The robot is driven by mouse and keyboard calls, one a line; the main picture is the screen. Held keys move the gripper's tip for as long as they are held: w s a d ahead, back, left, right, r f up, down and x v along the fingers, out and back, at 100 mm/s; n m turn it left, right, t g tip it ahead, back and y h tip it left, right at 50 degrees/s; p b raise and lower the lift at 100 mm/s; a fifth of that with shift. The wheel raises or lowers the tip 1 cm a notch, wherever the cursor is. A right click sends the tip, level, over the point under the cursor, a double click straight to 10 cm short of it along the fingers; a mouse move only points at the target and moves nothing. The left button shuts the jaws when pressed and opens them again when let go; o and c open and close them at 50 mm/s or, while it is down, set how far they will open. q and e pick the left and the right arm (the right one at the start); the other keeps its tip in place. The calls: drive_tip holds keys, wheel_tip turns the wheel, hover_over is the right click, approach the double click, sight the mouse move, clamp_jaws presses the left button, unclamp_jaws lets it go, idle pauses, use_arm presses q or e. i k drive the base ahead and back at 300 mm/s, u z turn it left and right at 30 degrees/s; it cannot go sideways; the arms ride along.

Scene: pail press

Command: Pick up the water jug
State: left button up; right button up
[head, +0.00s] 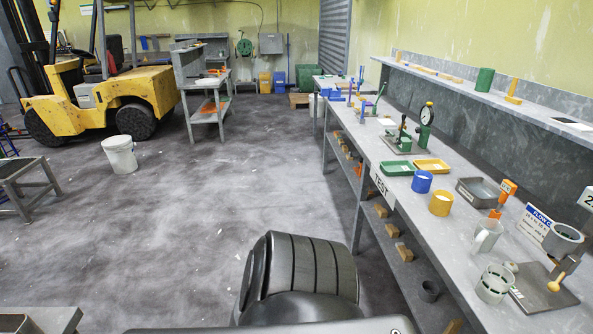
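A pale grey jug (486,238), which looks like the water jug, stands upright on the long workbench (450,232) at the right. A similar pale grey cup with slots (495,284) stands nearer to me on the same bench. Neither of my grippers shows in the head view, so their state is hidden.
A blue cup (422,182), a yellow cup (441,203), a grey tray (478,191) and a test stand (545,285) surround the jug. A white pail (120,155) stands on the floor. A yellow forklift (95,92) is at the back left. The middle floor is clear.

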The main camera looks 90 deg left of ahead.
sight(488, 231)
drive_tip(key=u, duration=1.4)
